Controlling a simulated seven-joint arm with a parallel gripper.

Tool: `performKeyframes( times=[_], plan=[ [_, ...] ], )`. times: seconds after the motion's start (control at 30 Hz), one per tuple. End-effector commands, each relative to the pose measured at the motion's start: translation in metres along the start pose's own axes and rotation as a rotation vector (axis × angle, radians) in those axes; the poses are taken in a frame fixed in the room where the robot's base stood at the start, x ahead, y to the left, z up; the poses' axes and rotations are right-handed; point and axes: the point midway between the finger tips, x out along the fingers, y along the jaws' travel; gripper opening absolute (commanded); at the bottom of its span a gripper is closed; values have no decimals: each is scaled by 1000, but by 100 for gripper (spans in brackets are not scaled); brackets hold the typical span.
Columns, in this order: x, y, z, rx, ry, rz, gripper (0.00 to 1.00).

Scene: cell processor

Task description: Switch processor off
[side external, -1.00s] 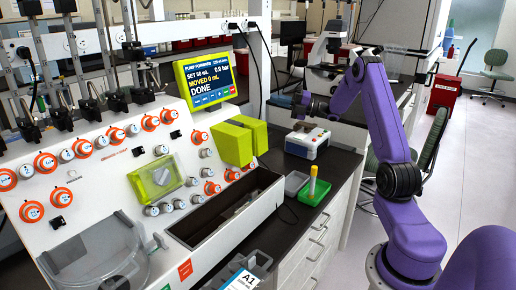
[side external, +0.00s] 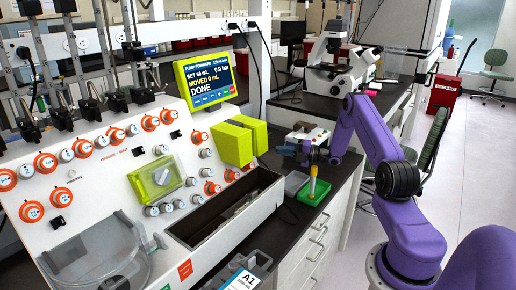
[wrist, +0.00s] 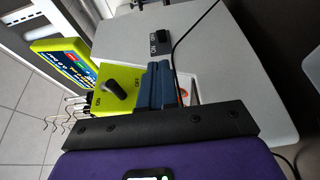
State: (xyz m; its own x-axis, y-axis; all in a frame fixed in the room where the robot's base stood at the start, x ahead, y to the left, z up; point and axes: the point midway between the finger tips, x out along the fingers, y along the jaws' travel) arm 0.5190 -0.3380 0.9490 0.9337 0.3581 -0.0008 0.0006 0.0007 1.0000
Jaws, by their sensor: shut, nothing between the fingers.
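The processor is the white sloped panel (side external: 110,180) with many orange-ringed knobs in the side view. A lime-green box (side external: 232,146) sits at its right end. In the wrist view, the box (wrist: 128,76) carries a black knob (wrist: 114,90) between ON and OFF labels; I cannot tell its exact setting. A small black switch (wrist: 162,37) with its own labels sits on the pale surface above. My gripper (wrist: 160,66) is shut and empty, its blue fingers just right of the green box, overlapping its edge in view. Any contact is unclear. In the side view my gripper (side external: 286,150) is small and dark.
A lime-framed screen (side external: 208,80) stands above the panel and reads DONE. A white device (side external: 307,132) stands behind my wrist. A green tray (side external: 322,196) holds a yellow-capped tube (side external: 312,180). A black cable (wrist: 190,36) crosses the pale surface. Metal hooks (wrist: 60,118) hang left.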

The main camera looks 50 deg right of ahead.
Motion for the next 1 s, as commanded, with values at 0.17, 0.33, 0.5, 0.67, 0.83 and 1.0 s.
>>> performKeyframes(
  times=[0.17, 0.33, 0.5, 0.67, 0.83, 1.0],
  plan=[
    [3, 0, 0, 0, 1, 1, 0],
    [20, 0, -1, -1, 3, 1, 0],
    [50, 1, -1, -1, 4, 1, 0],
    [75, 1, -1, -1, 3, 1, 0],
    [93, 0, 0, 1, 1, 0, 0],
    [100, 1, 0, 1, -1, 2, 0]
  ],
)
